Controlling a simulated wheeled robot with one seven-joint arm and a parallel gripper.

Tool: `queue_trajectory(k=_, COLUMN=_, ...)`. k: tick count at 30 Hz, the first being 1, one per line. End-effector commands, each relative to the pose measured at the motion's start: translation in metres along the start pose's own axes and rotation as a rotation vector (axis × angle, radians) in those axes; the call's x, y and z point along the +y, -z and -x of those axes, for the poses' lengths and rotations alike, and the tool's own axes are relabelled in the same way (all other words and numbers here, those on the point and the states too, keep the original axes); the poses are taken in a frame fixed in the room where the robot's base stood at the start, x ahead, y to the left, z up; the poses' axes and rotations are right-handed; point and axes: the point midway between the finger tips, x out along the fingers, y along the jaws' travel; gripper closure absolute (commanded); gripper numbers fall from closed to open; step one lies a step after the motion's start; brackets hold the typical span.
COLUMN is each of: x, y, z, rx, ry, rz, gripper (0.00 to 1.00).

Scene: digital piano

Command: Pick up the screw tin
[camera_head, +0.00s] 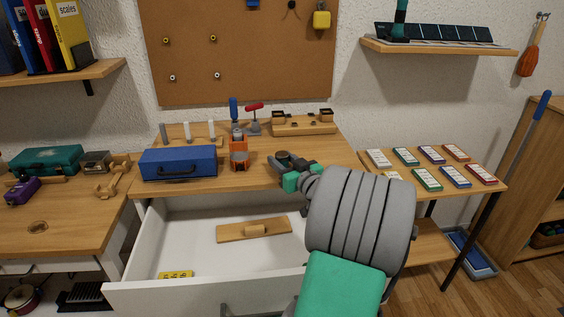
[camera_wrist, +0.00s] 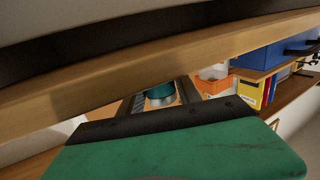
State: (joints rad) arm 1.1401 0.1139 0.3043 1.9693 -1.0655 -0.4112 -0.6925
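My gripper (camera_wrist: 163,97) shows in the wrist view as two dark fingers standing apart. A round teal and silver thing (camera_wrist: 160,94), which may be the screw tin, shows between or beyond them. I cannot see contact with either finger. In the head view, my gripper's teal part (camera_head: 291,182) is at the front edge of the workbench, right of the orange tool. A small dark round thing (camera_head: 284,157) lies on the bench just beyond it, partly hidden by my wrist. I cannot tell for sure that it is the tin.
The bench (camera_head: 225,184) holds a blue toolbox (camera_head: 178,162), an orange tool (camera_head: 238,154) and a wooden block rack (camera_head: 303,125). An open white drawer (camera_head: 190,240) below holds a wooden float (camera_head: 240,231). Several coloured boxes (camera_head: 428,180) lie on the right table.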

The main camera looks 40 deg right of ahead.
Motion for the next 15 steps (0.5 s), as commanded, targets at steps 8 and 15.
queue_trajectory(k=8, x=-0.0001, y=0.0000, z=0.0001, rx=0.000, ry=0.000, rz=0.000, gripper=0.84)
queue_trajectory(k=15, x=-0.0001, y=0.0000, z=0.0001, rx=0.000, ry=0.000, rz=0.000, gripper=1.00)
